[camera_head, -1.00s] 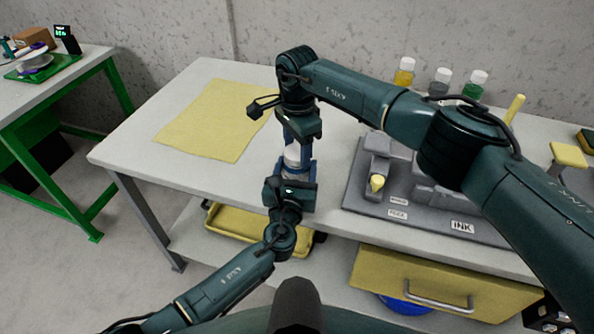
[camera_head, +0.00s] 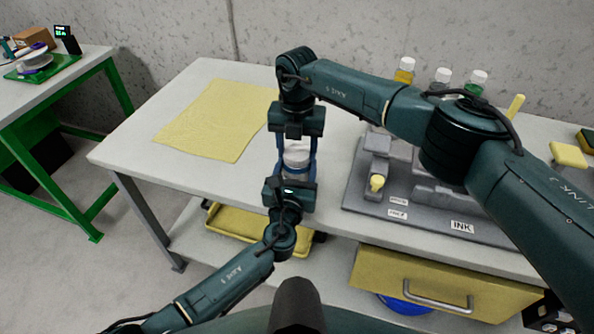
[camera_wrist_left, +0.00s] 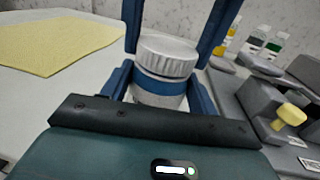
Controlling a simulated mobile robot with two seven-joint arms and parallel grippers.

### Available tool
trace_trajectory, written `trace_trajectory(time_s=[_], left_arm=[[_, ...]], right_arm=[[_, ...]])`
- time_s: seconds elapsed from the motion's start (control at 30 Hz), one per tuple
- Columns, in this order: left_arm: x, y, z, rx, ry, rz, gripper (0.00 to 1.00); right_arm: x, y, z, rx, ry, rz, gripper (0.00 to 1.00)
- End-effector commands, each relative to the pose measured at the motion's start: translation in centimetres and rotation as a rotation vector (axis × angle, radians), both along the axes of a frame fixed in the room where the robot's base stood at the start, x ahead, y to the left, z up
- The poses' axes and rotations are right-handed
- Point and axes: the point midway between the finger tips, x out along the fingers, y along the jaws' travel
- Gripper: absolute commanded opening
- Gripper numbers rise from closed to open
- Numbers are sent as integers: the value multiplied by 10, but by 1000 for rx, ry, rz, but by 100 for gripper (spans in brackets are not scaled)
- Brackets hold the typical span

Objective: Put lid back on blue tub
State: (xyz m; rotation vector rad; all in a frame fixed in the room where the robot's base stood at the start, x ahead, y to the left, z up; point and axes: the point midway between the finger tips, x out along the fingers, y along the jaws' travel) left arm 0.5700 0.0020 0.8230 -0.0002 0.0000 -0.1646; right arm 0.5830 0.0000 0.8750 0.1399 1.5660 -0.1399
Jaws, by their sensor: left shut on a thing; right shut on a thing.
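The tub (camera_wrist_left: 160,88), white with a blue band, stands upright near the front edge of the table. My left gripper (camera_head: 296,173) is shut on it from the front, one blue finger on each side. The ribbed pale grey lid (camera_wrist_left: 167,56) sits on top of the tub, level and in line with it. It also shows in the head view (camera_head: 297,149). My right gripper (camera_head: 297,145) points down from above and is shut on the lid, its fingers on either side. I cannot tell how tightly the lid is seated. The tub's lower part is hidden by my left gripper.
A yellow cloth (camera_head: 215,120) lies flat to the left. A grey ink stand (camera_head: 420,222) with a yellow knob is close on the right. Several capped bottles (camera_head: 440,82) stand behind. A yellow drawer (camera_head: 445,290) is below the table's front edge.

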Motion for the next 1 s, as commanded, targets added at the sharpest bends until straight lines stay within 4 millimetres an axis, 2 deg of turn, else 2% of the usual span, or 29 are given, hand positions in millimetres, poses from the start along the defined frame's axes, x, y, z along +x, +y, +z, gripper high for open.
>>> trace_trajectory(time_s=[0.2,0.3,0.4,0.53,0.57,0.6,0.87,1.0], left_arm=[[1,2,-1,1,1,3,0],[1,2,-1,1,1,3,0],[0,1,-1,1,1,3,0],[0,1,-1,1,1,3,0],[0,1,-1,1,1,3,0],[0,1,-1,1,1,3,0],[0,1,-1,1,1,2,0],[0,1,-1,1,1,2,0]], right_arm=[[0,1,0,0,1,-492,26],[0,1,-1,0,1,-693,26],[0,1,-1,0,1,-824,26],[0,1,-1,0,1,-814,26],[0,1,-1,0,0,-814,55],[0,1,0,0,0,-814,58],[0,1,0,0,0,-813,79],[0,1,0,0,0,-813,79]])
